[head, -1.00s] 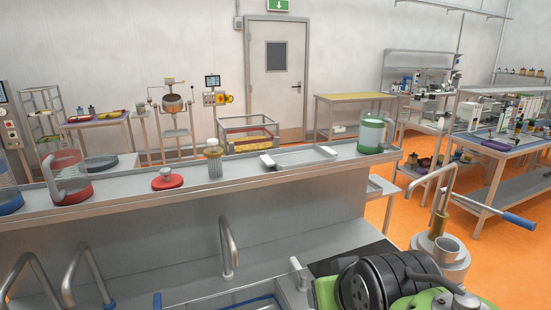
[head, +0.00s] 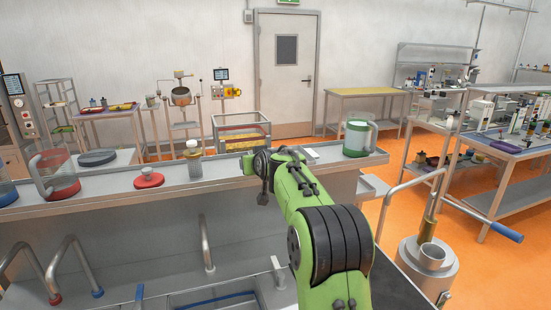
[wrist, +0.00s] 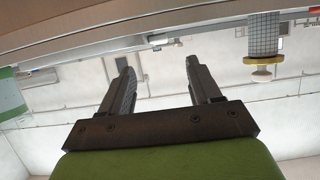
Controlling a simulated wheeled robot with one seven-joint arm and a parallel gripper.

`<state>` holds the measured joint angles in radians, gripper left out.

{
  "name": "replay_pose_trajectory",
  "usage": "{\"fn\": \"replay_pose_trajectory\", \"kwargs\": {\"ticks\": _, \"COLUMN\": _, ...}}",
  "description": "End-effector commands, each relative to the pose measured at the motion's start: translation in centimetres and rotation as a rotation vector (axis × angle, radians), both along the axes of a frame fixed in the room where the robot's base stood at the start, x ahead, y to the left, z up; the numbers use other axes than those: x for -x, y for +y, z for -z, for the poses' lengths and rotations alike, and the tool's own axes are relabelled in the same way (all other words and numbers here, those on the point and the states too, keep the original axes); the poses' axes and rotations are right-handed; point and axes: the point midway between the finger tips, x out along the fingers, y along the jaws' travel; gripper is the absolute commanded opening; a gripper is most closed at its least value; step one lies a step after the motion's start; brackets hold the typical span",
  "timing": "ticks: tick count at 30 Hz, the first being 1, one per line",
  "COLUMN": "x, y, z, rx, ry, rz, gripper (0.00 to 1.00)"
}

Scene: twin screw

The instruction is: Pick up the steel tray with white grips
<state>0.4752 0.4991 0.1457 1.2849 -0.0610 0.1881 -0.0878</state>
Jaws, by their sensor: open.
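The steel tray lies on the raised long shelf, between the white-lidded jar and the green jug. In the head view my arm hides most of it; its right white grip (head: 311,153) shows just past my arm. In the wrist view, which looks upside down, my gripper (wrist: 158,65) is open with nothing between its fingers. A small pale piece near the shelf edge, just beyond the fingertips, may be a tray grip; I cannot be sure. In the head view my fingers cannot be made out clearly.
On the shelf (head: 110,205) stand the jar (head: 194,168), a red lidded piece (head: 149,179), a red-based jug (head: 55,175) and the green jug (head: 357,139). Curved taps (head: 207,245) rise below it. A steel pot with a lever (head: 430,262) stands at right.

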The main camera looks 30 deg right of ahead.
Motion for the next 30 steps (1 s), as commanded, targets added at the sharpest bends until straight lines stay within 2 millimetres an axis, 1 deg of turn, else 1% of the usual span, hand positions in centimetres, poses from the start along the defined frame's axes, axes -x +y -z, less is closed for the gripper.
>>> {"fn": "replay_pose_trajectory", "kwargs": {"ticks": 1, "x": -1.2, "y": -0.3, "z": 0.1, "rx": -0.002, "ry": 0.003, "rz": -0.001, "gripper": 0.63}}
{"fn": "replay_pose_trajectory", "kwargs": {"ticks": 3, "x": -2.6, "y": -0.6, "z": 0.7, "rx": -0.001, "ry": 0.003, "rz": -0.001, "gripper": 0.63}}
{"fn": "replay_pose_trajectory", "kwargs": {"ticks": 6, "x": -4.0, "y": -1.0, "z": 1.3, "rx": 0.000, "ry": 0.001, "rz": -0.001, "gripper": 0.63}}
{"fn": "replay_pose_trajectory", "kwargs": {"ticks": 10, "x": -5.2, "y": -1.3, "z": 1.8, "rx": -0.001, "ry": 0.003, "rz": -0.001, "gripper": 0.63}}
{"fn": "replay_pose_trajectory", "kwargs": {"ticks": 16, "x": -8.3, "y": -2.1, "z": 2.7, "rx": 0.000, "ry": 0.002, "rz": 0.000, "gripper": 0.63}}
{"fn": "replay_pose_trajectory", "kwargs": {"ticks": 20, "x": -9.1, "y": -2.3, "z": 3.3, "rx": 0.000, "ry": 0.002, "rz": 0.000, "gripper": 0.63}}
{"fn": "replay_pose_trajectory", "kwargs": {"ticks": 26, "x": -9.1, "y": -2.3, "z": 3.5, "rx": 0.000, "ry": 0.002, "rz": 0.000, "gripper": 0.63}}
{"fn": "replay_pose_trajectory", "kwargs": {"ticks": 29, "x": -9.1, "y": -2.3, "z": 3.6, "rx": 0.000, "ry": 0.002, "rz": 0.000, "gripper": 0.49}}
{"fn": "replay_pose_trajectory", "kwargs": {"ticks": 30, "x": -9.1, "y": -2.3, "z": 3.6, "rx": 0.000, "ry": 0.002, "rz": 0.000, "gripper": 0.43}}
